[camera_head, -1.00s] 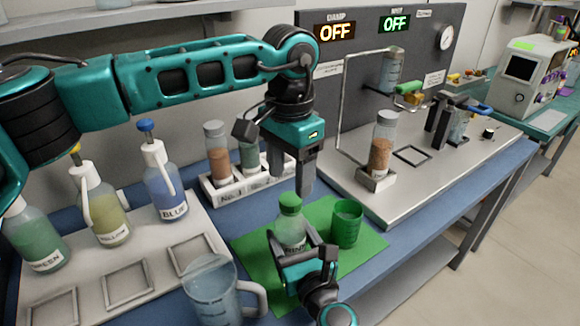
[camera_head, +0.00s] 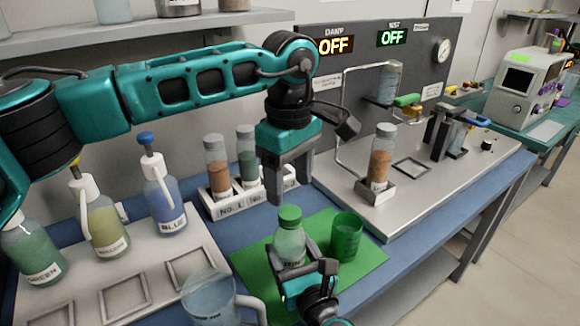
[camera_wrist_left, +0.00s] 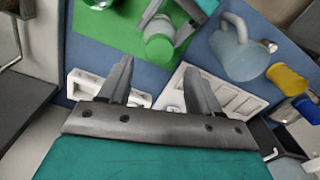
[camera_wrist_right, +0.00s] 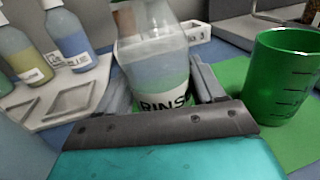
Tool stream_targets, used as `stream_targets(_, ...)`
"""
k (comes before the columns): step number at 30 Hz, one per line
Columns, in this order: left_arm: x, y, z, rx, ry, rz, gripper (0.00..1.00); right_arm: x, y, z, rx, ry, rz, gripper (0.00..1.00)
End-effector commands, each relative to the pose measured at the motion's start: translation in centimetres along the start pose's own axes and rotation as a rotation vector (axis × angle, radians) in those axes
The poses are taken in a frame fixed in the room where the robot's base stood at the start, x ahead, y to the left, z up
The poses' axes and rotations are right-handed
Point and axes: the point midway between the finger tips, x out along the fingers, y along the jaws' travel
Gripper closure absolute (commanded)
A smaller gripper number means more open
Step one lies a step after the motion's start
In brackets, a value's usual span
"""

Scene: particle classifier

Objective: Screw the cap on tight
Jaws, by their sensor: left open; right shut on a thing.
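The clear RINSE bottle (camera_head: 291,243) stands upright over the green mat (camera_head: 252,262); its base is hidden by my right gripper. A green cap (camera_head: 289,216) sits at its top; how tight it is cannot be told. The cap also shows in the left wrist view (camera_wrist_left: 159,47). My right gripper (camera_head: 294,262) is shut around the bottle body, whose label shows in the right wrist view (camera_wrist_right: 155,70). My left gripper (camera_head: 288,186) is open, pointing down just above the cap, apart from it.
A green cup (camera_head: 346,240) stands right of the bottle. A clear jug (camera_head: 208,298) stands at the front left. Behind are a white rack (camera_head: 225,203) with vials and the steel machine plate (camera_head: 440,165). Wash bottles, including a blue one (camera_head: 163,198), stand at left.

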Motion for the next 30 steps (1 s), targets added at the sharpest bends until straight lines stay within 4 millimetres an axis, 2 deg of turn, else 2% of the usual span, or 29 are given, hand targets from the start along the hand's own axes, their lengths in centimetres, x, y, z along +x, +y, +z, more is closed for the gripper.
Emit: stream_targets(30, -1.3, 0.1, 0.0, -1.91, 0.0, 0.0, 0.37, 0.0, 0.0, -0.1, 0.001, 0.002, 0.001, 1.0)
